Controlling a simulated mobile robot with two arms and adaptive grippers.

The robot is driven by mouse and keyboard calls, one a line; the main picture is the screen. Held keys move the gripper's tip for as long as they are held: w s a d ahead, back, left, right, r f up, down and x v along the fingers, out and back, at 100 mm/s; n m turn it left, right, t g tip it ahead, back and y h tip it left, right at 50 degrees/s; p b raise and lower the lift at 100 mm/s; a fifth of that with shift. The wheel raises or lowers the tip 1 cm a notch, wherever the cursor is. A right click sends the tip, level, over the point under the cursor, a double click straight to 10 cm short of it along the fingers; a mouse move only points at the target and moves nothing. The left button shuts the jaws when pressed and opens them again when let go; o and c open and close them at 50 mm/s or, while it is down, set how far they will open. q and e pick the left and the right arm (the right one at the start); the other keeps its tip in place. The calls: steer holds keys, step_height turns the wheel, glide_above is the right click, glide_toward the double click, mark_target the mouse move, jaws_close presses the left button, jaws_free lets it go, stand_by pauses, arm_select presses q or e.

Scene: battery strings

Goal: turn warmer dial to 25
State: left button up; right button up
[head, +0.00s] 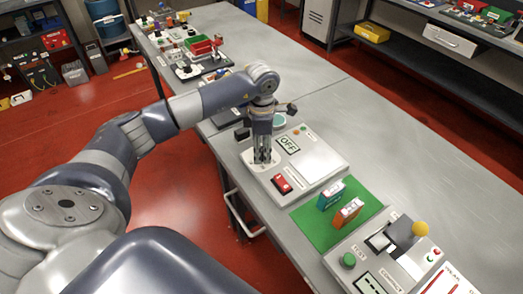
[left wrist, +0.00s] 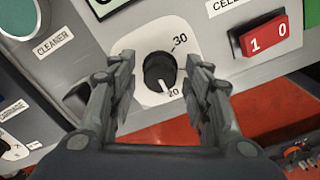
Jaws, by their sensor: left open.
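The warmer dial (left wrist: 158,68) is a black round knob on a white plate (left wrist: 188,58) in the left wrist view. Its white pointer aims down at or very near the 20 mark; the 30 mark is up and to the right. My left gripper (left wrist: 162,64) is open, with one finger on each side of the dial; I cannot tell whether either touches it. In the head view my left gripper (head: 262,158) points down over the warmer panel (head: 315,165) and hides the dial. The warmer's display (head: 288,146) reads OFF. My right gripper is not in view.
A red rocker switch (head: 282,184) is close to the dial, also in the left wrist view (left wrist: 265,38). A green mat (head: 312,222) holds a teal box (head: 331,196) and an orange box (head: 348,212). A tester (head: 385,262) stands nearer.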

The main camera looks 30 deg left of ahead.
arm_select(q)
steer(key=c, duration=0.9)
steer(key=n, duration=0.4)
steer(key=shift+p, duration=0.3)
steer(key=shift+n, duration=0.9)
